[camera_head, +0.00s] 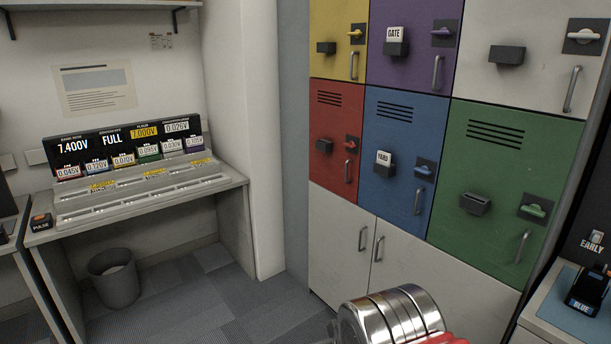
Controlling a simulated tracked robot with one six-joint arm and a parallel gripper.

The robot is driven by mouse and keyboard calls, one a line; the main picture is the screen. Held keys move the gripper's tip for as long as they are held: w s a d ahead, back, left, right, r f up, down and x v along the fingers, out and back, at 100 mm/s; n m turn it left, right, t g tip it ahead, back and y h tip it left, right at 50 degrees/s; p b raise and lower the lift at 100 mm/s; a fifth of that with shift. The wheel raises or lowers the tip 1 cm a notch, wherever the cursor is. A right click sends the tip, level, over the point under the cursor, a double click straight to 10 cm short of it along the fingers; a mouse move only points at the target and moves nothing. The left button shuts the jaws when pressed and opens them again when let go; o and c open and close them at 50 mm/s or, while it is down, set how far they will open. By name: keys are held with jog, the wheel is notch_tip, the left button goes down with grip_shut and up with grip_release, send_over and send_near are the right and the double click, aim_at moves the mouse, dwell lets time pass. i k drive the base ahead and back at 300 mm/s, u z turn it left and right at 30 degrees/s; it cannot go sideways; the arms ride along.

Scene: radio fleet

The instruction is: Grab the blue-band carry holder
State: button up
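A small black holder (588,287) with a blue-and-white label reading "BLUE" stands on a white counter at the lower right edge of the head camera view. It is partly cut off by the picture's edge, so I cannot see its whole shape or what it holds. Shiny metal rings with a bit of red at the bottom centre look like part of my own arm. No gripper fingers show, and nothing is seen in their grasp.
The white counter (556,312) is at the lower right, beside a dark panel labelled "EARLY" (592,244). Colored lockers with protruding handles, including a blue door (400,135), fill the right. A desk (140,205) with readouts and a bin (114,280) stand left. Carpet between is clear.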

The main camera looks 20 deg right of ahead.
aim_at(586, 296)
jog(key=z, duration=0.4)
jog(key=i, duration=0.55)
jog(key=z, duration=0.65)
jog(key=i, duration=0.5)
jog(key=z, duration=0.25)
